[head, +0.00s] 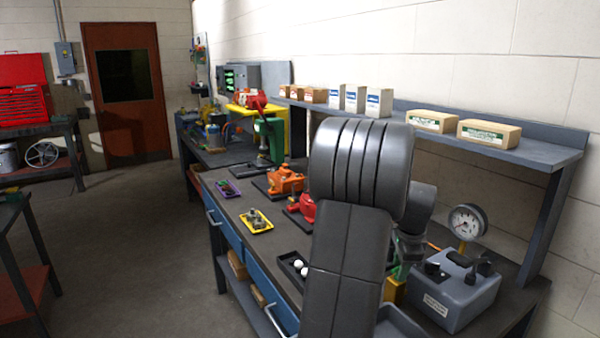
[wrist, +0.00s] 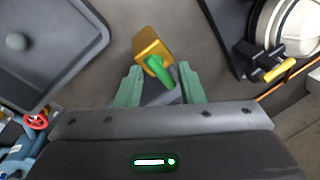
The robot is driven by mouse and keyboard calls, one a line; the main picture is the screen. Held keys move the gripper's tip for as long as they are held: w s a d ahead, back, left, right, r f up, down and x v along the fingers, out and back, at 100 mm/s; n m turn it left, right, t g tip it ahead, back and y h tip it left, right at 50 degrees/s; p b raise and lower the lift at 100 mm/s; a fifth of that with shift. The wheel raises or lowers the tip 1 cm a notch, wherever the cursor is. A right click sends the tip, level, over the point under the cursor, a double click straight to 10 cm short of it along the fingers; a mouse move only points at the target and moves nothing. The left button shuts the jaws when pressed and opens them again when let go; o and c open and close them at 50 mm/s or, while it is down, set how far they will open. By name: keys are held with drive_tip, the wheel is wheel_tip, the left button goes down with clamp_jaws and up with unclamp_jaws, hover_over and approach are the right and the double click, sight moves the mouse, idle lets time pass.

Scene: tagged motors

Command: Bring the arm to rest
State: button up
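My arm (head: 355,220) stands large in the foreground of the head view and hides most of my gripper. In the wrist view the two green fingers of my gripper (wrist: 160,76) are spread apart. A yellow block with a green stem (wrist: 152,45) shows at the fingertips, the stem between them with gaps on both sides. The gripper looks empty. A yellow block, probably the same one, also shows beside my arm in the head view (head: 393,291).
The workbench (head: 235,205) holds an orange motor (head: 285,181), a red motor (head: 303,208), a yellow tray (head: 256,228) and a grey gauge box (head: 455,290). A shelf (head: 545,152) with cartons runs along the wall. The floor at left (head: 140,250) is clear.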

drive_tip(key=shift+m+b, duration=0.3)
drive_tip(key=shift+m, duration=0.8)
drive_tip(key=shift+a, duration=0.1)
